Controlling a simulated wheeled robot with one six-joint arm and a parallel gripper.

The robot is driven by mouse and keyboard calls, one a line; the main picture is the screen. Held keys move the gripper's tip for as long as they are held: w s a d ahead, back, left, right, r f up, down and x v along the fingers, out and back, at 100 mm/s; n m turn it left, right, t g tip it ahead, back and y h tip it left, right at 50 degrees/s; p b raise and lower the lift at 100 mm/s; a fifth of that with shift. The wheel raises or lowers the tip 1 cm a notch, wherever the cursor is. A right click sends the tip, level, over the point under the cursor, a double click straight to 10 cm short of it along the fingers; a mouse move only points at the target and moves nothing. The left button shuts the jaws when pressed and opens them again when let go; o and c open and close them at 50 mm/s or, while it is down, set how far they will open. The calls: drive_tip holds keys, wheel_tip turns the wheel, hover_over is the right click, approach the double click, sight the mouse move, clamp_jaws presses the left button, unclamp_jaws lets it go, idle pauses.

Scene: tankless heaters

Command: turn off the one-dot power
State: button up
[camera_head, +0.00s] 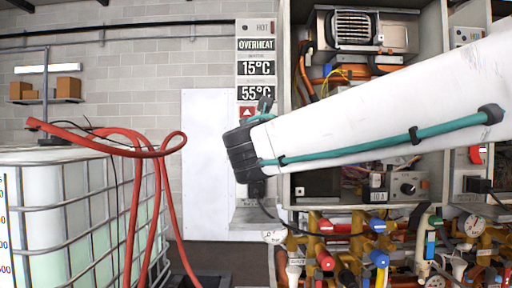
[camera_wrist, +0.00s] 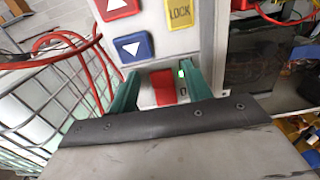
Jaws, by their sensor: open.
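A red rocker switch (camera_wrist: 163,87) sits low on the white control panel (camera_wrist: 178,45) in the wrist view. A small green light (camera_wrist: 181,73) and a "0" mark are beside it. My gripper (camera_wrist: 160,74) is open, with its teal fingers on the left and right of the switch. I cannot tell whether they touch it or the panel. The lower part of the switch is hidden by my gripper body. No dot mark is readable.
A red up button (camera_wrist: 116,8), a blue down button (camera_wrist: 132,46) and a yellow LOCK label (camera_wrist: 179,14) are above the switch. An open heater cabinet (camera_head: 312,100) is to the right, with valves and pipes below. A caged tank (camera_head: 70,200) with red hoses stands left.

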drive_tip(key=c, duration=1)
drive_tip(key=shift+f+t, duration=0.1)
drive_tip(key=shift+t, duration=0.2)
drive_tip(key=shift+s+f+t, duration=0.25)
drive_tip(key=shift+f+t, duration=0.2)
drive_tip(key=shift+t, duration=0.75)
drive_tip(key=shift+s+f+t, duration=0.1)
drive_tip(key=shift+f+t, duration=0.1)
drive_tip(key=shift+t, duration=0.5)
drive_tip(key=shift+s+f+t, duration=0.1)
drive_tip(key=shift+f+t, duration=0.1)
drive_tip(key=shift+t, duration=0.5)
drive_tip(key=o, duration=1)
